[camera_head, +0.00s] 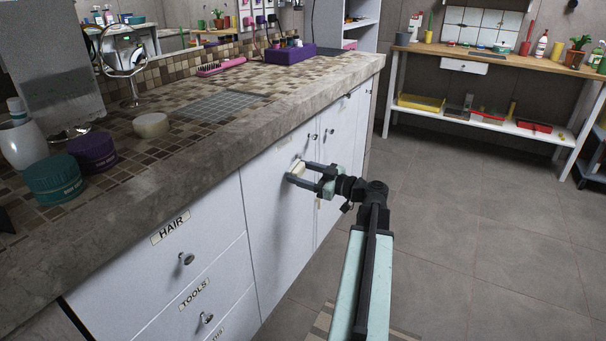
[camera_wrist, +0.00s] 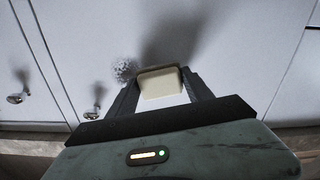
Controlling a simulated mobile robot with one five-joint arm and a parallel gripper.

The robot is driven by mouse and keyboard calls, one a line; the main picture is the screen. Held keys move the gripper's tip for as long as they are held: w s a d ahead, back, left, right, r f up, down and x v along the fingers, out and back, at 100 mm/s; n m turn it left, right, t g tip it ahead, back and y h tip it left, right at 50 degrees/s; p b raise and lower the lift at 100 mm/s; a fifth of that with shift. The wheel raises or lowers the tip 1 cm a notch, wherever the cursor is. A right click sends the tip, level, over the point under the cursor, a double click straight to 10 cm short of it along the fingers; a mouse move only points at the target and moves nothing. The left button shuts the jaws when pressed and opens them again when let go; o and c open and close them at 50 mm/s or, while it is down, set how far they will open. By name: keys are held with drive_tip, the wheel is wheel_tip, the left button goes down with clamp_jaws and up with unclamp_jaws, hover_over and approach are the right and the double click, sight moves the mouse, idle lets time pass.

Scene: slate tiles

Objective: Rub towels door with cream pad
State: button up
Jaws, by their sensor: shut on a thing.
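My gripper (camera_head: 297,171) is shut on a cream pad (camera_head: 298,166) in front of a white cabinet door (camera_head: 272,225) under the counter. In the wrist view the pad (camera_wrist: 160,83) sits between both fingers (camera_wrist: 160,88), its far edge at or very close to the door surface (camera_wrist: 225,45). I cannot tell whether it touches. A grey speckled, fuzzy patch (camera_wrist: 124,69) shows on the door just left of the pad. No readable towels label shows on this door.
Drawers labelled HAIR (camera_head: 170,227) and TOOLS (camera_head: 193,294) have protruding knobs at left. The stone counter edge (camera_head: 215,145) overhangs the doors. More knobs (camera_wrist: 18,98) stand out on neighbouring doors.

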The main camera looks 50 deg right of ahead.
sight(302, 158)
drive_tip(key=shift+w+a, duration=0.15)
drive_tip(key=shift+w, duration=0.35)
drive_tip(key=shift+w+d, duration=0.2)
drive_tip(key=shift+d, duration=0.85)
drive_tip(key=shift+w+d, duration=0.15)
drive_tip(key=shift+d, duration=0.85)
drive_tip(key=shift+w+d, duration=0.3)
drive_tip(key=shift+d, duration=0.65)
drive_tip(key=shift+w+d, duration=0.3)
drive_tip(key=shift+d, duration=0.65)
drive_tip(key=shift+w, duration=0.1)
drive_tip(key=shift+a, duration=0.1)
